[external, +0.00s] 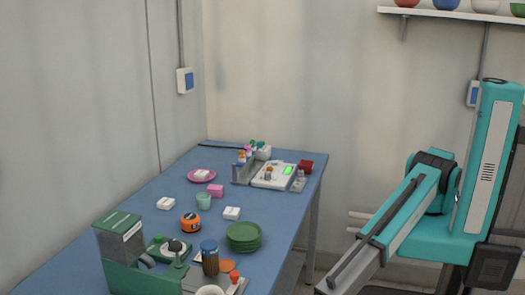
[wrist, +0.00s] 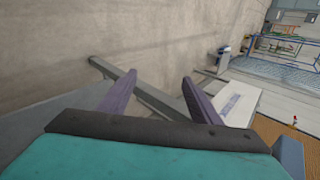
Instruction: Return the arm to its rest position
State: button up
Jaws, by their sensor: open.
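My arm (external: 400,225) is at the right of the external view, teal and grey, on its teal column. It slopes down and left from the shoulder, and its lower end is cut off by the bottom edge, so my gripper does not show there. In the wrist view my gripper (wrist: 159,77) has its two purple fingers apart, with nothing between them. Behind the fingers are a plain wall and a grey rail (wrist: 150,95). No table object is near the fingers in that view.
A blue table (external: 180,225) stands left of my arm, with a gap between. On it are green plates (external: 243,237), an orange round object (external: 190,223), a pink plate (external: 190,178) and a green machine (external: 120,250). A wall shelf (external: 450,14) is above my arm.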

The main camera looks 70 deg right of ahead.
jog(key=w+d+f+n+h+p, duration=0.15)
jog(key=w+d+f, duration=0.3)
jog(key=d, duration=0.65)
jog(key=w+d+f+h, duration=0.2)
jog(key=w+d+f, duration=0.25)
jog(key=d, duration=0.65)
jog(key=d+f+h+p, duration=0.1)
jog(key=d+f+h, duration=0.15)
jog(key=d, duration=0.85)
jog(key=d+f+h+p, duration=0.1)
jog(key=d+f, duration=0.2)
jog(key=d, duration=0.8)
jog(key=s+d+f+n+g+h+p, duration=0.1)
jog(key=s+d+g, duration=0.15)
jog(key=d, duration=0.65)
jog(key=s+d+g+h, duration=0.1)
jog(key=s+d, duration=0.3)
jog(key=d, duration=0.5)
jog(key=s+d+r+g+p, duration=0.2)
jog(key=s+d+r+g, duration=0.1)
jog(key=s+d, duration=0.9)
jog(key=shift+s+d, duration=0.2)
jog(key=shift+d, duration=0.3)
